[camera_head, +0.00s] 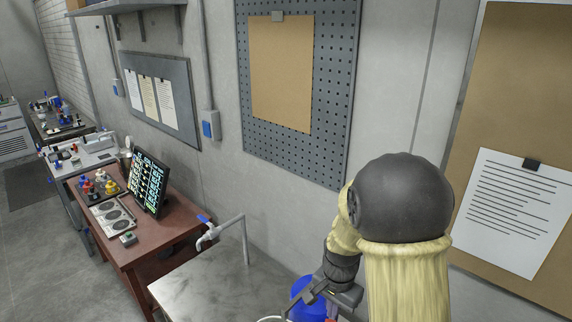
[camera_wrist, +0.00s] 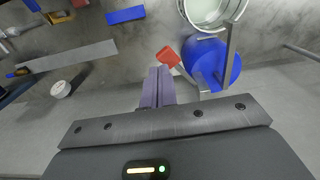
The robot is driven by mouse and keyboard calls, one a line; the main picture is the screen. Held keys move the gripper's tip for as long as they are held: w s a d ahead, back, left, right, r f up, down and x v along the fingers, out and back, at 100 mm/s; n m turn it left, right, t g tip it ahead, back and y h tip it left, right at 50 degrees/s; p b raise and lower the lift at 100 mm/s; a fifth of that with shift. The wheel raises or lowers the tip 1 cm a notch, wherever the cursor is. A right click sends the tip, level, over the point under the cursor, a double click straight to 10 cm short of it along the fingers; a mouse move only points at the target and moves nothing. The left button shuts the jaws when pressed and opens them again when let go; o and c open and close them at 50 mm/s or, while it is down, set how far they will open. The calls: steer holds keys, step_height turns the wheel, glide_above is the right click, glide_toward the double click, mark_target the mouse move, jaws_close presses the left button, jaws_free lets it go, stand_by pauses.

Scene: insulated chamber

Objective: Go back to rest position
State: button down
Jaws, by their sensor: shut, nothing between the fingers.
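My arm, in a pale yellow sleeve with a dark round joint, stands at the right of the head view, reaching down over a grey metal table (camera_head: 205,285). My gripper (camera_wrist: 158,72) shows in the wrist view with its two purplish fingers closed together and nothing between them. It points over a grey surface, beside a small red piece (camera_wrist: 167,55). A round blue object (camera_wrist: 212,63) lies to its right. In the head view my gripper is low at the picture's bottom, partly hidden by my arm, near a blue object (camera_head: 308,296).
A pale metal pot (camera_wrist: 207,12), a blue block (camera_wrist: 126,15), a grey strip (camera_wrist: 68,57) and a small white cup (camera_wrist: 60,89) lie around. A tap (camera_head: 222,230) stands on the metal table. A brown table (camera_head: 150,250) holds a screen (camera_head: 148,182). A pegboard (camera_head: 340,90) hangs behind.

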steer(key=s+d+f+n+t+b, duration=0.1)
steer(key=s+f+n+t+b, duration=0.1)
steer(key=s+f+n+b, duration=0.6)
step_height(320, 180, down, 2)
steer(key=s+b, duration=0.1)
steer(key=b, duration=0.6)
steer(key=shift+s+d+f+n+t+b, duration=0.15)
steer(key=shift+s+d+n+t+b, duration=0.15)
steer(key=shift+s+d+b, duration=0.1)
